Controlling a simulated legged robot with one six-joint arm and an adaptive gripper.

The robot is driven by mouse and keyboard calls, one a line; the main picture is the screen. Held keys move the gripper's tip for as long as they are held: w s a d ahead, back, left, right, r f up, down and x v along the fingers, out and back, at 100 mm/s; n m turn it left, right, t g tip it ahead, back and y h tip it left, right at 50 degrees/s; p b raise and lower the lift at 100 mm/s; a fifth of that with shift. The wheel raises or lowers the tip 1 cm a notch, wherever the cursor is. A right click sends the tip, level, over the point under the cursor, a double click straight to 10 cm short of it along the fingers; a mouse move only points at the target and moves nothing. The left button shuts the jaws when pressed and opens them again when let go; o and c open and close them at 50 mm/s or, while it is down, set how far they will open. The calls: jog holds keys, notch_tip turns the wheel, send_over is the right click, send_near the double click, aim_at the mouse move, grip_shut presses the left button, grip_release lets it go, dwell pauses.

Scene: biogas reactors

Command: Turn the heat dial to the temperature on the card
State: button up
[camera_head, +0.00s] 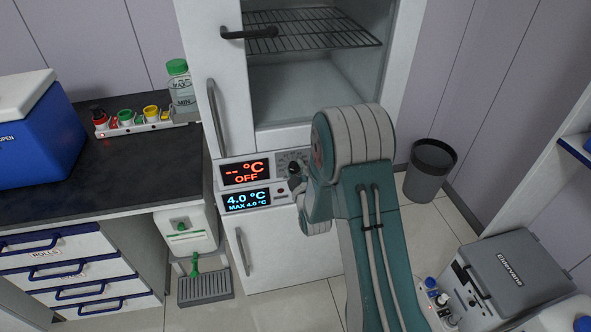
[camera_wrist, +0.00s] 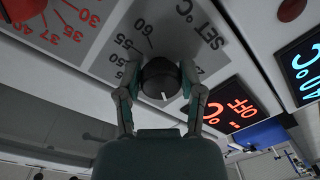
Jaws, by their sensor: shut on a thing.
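The heat dial (camera_wrist: 158,76) is a round black knob with a white mark, on a panel with a printed scale (camera_wrist: 95,30). The white mark faces the lower edge of the wrist view, away from the visible numbers. My gripper (camera_wrist: 161,88) is shut on the dial, one finger each side. In the head view the dial (camera_head: 294,169) is partly hidden by my arm. The red display (camera_head: 244,173) reads "-- °C OFF". I cannot see a temperature card.
A blue display (camera_head: 246,199) below reads 4.0 °C, MAX 4.0 °C. The white cabinet (camera_head: 228,70) has an open upper compartment with a wire shelf (camera_head: 310,28). A black counter (camera_head: 110,160) stands left. A bin (camera_head: 430,168) and grey case (camera_head: 510,275) stand right.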

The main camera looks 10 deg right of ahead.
jog(key=shift+a+n, duration=0.1)
jog(key=shift+n, duration=0.3)
jog(key=o, duration=1.2)
jog(key=shift+w+a, duration=0.1)
jog(key=shift+c, duration=0.2)
jog(key=shift+s, duration=0.35)
jog(key=s, duration=1.1)
jog(key=shift+s+r, duration=0.15)
jog(key=shift+r, duration=0.05)
